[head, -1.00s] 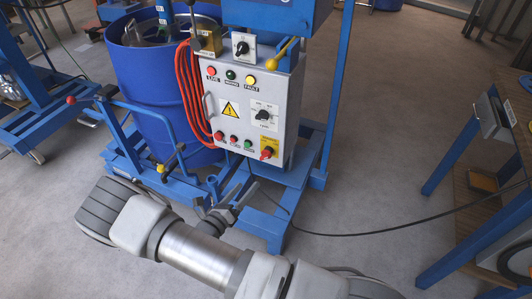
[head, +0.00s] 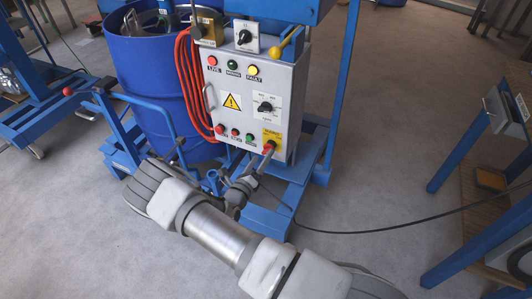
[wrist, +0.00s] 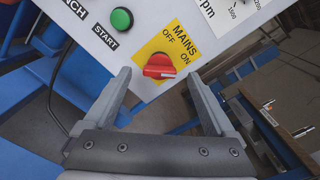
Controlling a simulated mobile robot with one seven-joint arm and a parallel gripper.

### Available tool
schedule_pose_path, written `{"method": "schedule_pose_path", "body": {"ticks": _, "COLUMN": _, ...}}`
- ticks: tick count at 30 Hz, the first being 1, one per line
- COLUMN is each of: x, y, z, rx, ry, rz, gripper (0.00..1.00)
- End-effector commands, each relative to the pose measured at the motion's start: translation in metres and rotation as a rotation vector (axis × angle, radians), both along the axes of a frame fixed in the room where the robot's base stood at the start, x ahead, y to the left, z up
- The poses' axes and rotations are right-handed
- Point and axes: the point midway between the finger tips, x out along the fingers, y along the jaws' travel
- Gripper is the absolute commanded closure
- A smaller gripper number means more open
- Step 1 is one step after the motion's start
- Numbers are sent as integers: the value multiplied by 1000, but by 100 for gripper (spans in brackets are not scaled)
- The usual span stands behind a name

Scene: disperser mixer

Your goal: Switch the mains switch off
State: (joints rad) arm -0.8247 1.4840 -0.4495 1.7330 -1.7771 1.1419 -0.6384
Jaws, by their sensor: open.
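The mains switch is a red rotary knob (wrist: 159,67) on a yellow plate (wrist: 166,42) marked MAINS, OFF and ON. In the head view the knob (head: 269,146) sits at the lower right of the grey control panel (head: 241,119). In the wrist view its grip lies roughly crosswise; I cannot tell for sure which label it points to. My gripper (wrist: 158,74) is open, with one finger on each side of the knob in the picture. The fingertips look close to the panel; no contact shows. In the head view my gripper (head: 260,170) is just below the knob.
A green START button (wrist: 121,19) is left of the switch in the wrist view. A red hose (head: 190,85) hangs on the panel's left, beside a blue drum (head: 150,80). Blue frame legs and a black cable (head: 370,230) lie below and right.

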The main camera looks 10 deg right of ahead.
Motion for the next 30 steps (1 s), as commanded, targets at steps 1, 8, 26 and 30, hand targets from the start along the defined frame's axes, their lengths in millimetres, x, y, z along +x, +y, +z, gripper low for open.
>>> {"method": "schedule_pose_path", "body": {"ticks": 1, "x": 8, "y": -7, "z": -2, "rx": 0, "ry": -1, "rz": -2, "gripper": 10}}
{"method": "schedule_pose_path", "body": {"ticks": 8, "x": 30, "y": -22, "z": -1, "rx": 0, "ry": -1, "rz": -1, "gripper": 10}}
{"method": "schedule_pose_path", "body": {"ticks": 26, "x": 35, "y": -25, "z": 0, "rx": 1, "ry": -1, "rz": 0, "gripper": 50}}
{"method": "schedule_pose_path", "body": {"ticks": 30, "x": 35, "y": -25, "z": 0, "rx": 0, "ry": 0, "rz": 0, "gripper": 75}}
